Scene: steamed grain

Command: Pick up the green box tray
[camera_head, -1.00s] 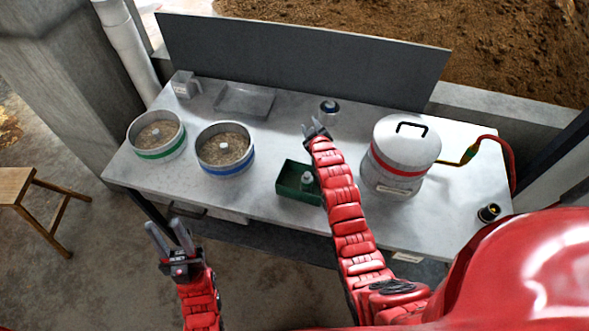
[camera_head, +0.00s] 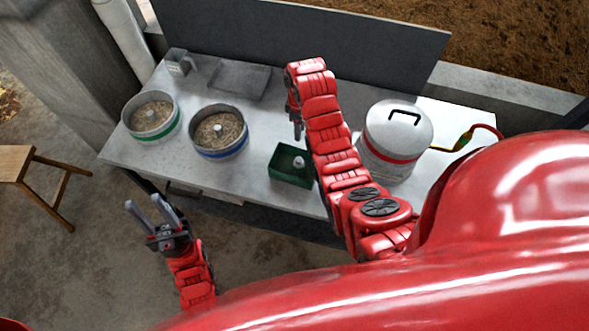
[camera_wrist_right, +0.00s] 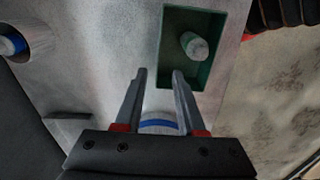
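The green box tray (camera_head: 277,172) stands near the front edge of the metal table, with a small pale bottle (camera_head: 298,162) in it. In the right wrist view the green box tray (camera_wrist_right: 166,60) lies just beyond my right fingertips, and the bottle (camera_wrist_right: 194,46) stands inside it. My right gripper (camera_head: 297,130) points down over the table behind the tray. In the wrist view the right gripper (camera_wrist_right: 160,75) has its fingers apart with nothing between them. My left gripper (camera_head: 153,208) is open and empty, in front of the table and away from the tray.
Two grain-filled round pans, one with a green band (camera_head: 150,133) and one with a blue band (camera_head: 219,152), stand left of the tray. A lidded steel pot (camera_head: 396,140) stands to the right. A flat grey tray (camera_head: 239,82) lies behind. A wooden stool (camera_head: 15,160) is at far left.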

